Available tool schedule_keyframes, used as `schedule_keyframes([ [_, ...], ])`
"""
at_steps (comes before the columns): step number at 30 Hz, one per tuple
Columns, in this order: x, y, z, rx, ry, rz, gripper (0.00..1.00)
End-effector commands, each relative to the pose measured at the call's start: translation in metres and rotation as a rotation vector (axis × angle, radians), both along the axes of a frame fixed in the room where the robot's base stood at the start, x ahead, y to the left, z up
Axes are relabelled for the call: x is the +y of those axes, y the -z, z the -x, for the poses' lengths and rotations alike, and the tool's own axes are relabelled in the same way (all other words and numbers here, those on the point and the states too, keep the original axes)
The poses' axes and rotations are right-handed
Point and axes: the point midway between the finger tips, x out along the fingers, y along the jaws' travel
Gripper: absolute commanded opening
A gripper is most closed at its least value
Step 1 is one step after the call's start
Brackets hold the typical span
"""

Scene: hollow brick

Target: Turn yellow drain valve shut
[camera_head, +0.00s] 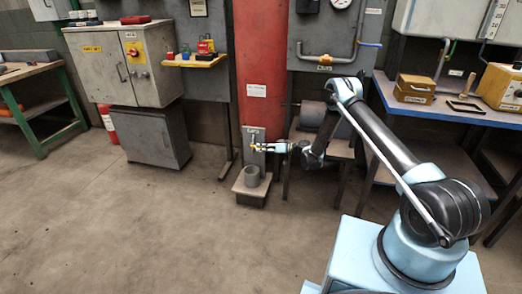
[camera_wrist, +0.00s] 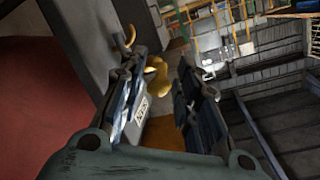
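The yellow drain valve (camera_head: 253,146) is small in the head view, low on the front of the red column, above a grey cup. In the wrist view the yellow valve handle (camera_wrist: 155,78) shows between the far ends of my two fingers. My gripper (camera_head: 265,147) reaches in from the right at the valve's height. In the wrist view my gripper (camera_wrist: 165,85) is open, with a gap on the right of the handle. The handle is near the left finger; I cannot tell whether they touch.
A grey cup (camera_head: 252,175) stands on a low stand (camera_head: 251,190) below the valve. The red column (camera_head: 262,70) rises behind it. A bench (camera_head: 455,110) with boxes is at right, and a grey cabinet (camera_head: 110,75) at left. The floor in front is clear.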

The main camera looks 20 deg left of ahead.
Motion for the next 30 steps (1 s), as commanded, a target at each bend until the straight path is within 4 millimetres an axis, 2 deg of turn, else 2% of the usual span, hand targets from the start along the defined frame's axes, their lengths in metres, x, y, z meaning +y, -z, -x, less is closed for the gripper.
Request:
schedule_keyframes([
  [15,-0.089,-0.015,-0.008,0.000,0.000,0.000,0.30],
  [21,-0.106,-0.018,-0.009,0.001,-0.001,0.000,0.30],
  [30,-0.109,-0.018,-0.009,0.001,-0.001,-0.001,0.30],
])
